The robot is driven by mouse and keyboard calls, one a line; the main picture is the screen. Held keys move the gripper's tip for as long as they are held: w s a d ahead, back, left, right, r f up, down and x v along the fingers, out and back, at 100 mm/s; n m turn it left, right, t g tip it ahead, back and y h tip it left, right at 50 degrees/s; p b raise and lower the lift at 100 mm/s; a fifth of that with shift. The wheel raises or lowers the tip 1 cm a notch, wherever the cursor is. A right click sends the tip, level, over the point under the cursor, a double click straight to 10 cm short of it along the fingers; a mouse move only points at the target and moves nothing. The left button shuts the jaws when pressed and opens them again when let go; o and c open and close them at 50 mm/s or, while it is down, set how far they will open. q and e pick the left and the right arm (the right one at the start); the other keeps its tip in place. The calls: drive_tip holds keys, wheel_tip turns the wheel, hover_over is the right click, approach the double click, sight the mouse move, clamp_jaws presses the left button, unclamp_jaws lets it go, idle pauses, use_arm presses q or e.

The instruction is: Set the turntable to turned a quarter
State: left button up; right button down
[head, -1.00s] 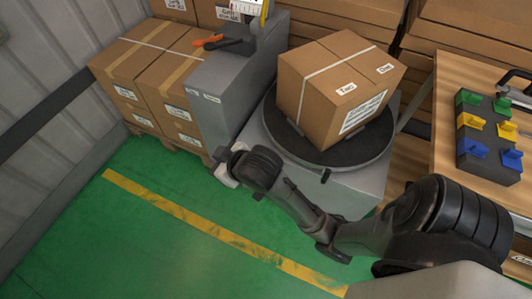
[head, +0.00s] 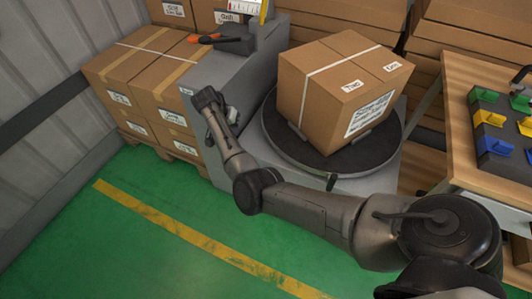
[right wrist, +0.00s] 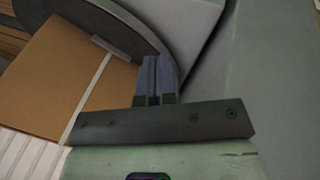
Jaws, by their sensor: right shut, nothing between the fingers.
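The turntable (head: 375,162) is a dark round disc on a grey pedestal, right of centre in the head view. A strapped cardboard box (head: 318,95) with white labels stands on it, held between small clips. A small dark tab (head: 331,182) sticks out at the disc's near edge. My right gripper (head: 232,115) is just left of the disc, its fingers hardly visible there. In the right wrist view, its fingers (right wrist: 156,72) are together and empty, near the disc's rim (right wrist: 150,38); I cannot tell whether they touch it. My left gripper is not in view.
A grey cabinet (head: 205,75) carrying an orange-handled tool (head: 208,38) stands close to my right gripper. Stacked boxes (head: 120,75) on a pallet are at the left. A wooden table (head: 455,130) with coloured clips is at the right. The green floor (head: 130,235) in front is clear.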

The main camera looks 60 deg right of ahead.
drive_tip(key=s+d+f+m+g+b, duration=0.3)
drive_tip(key=s+f+m, duration=0.3)
drive_tip(key=s+f, duration=0.3)
drive_tip(key=s+b, duration=0.1)
drive_tip(key=s, duration=0.1)
drive_tip(key=shift+s+h+b, duration=0.35)
drive_tip(key=shift+h, duration=0.05)
idle(0.3)
idle(0.4)
